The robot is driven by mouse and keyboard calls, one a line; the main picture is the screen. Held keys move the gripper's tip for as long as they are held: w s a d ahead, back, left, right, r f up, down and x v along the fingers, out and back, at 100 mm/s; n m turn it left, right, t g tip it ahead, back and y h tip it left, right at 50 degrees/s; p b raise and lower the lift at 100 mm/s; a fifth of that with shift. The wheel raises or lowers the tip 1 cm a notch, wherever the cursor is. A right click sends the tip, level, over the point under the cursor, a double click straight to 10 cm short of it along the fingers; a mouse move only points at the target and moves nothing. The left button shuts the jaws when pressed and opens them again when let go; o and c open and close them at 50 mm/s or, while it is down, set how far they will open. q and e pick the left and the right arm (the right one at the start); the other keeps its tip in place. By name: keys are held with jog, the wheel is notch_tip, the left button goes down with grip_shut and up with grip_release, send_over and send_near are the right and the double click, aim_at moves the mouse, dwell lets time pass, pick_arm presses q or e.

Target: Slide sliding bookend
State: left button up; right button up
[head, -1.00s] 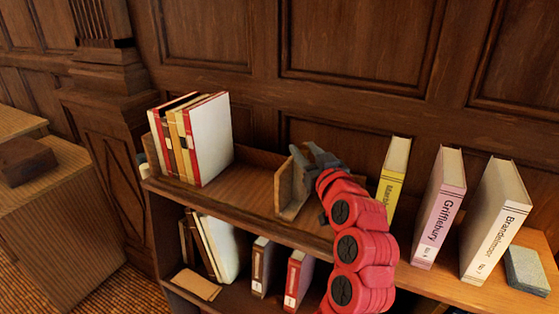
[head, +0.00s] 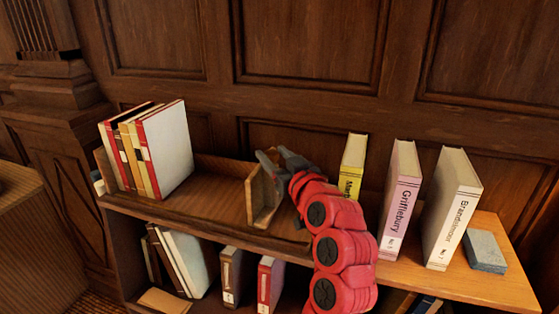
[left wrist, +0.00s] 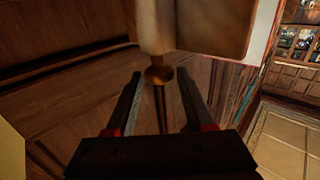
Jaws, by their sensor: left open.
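The sliding bookend (head: 262,197) is an upright light-wood panel on the top shelf, right of a row of books, with a bare stretch of shelf between them. My left gripper (head: 278,160) is at the bookend's right side, by its upper rear part. In the left wrist view the two dark fingers (left wrist: 160,78) are spread apart. I cannot tell whether the fingers touch the knob. My right gripper is not in view.
Several upright books (head: 166,150) stand at the shelf's left end. To the right stand a yellow book (head: 353,165), a pink book (head: 402,195) and a white book (head: 452,210), beside a grey block (head: 485,250). More books (head: 187,265) fill the lower shelf. A panelled wall is behind.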

pick_arm(q)
jog(key=b+v, duration=0.1)
jog(key=v, duration=1.6)
jog(key=shift+o, duration=0.4)
jog(key=shift+s+d, duration=0.15)
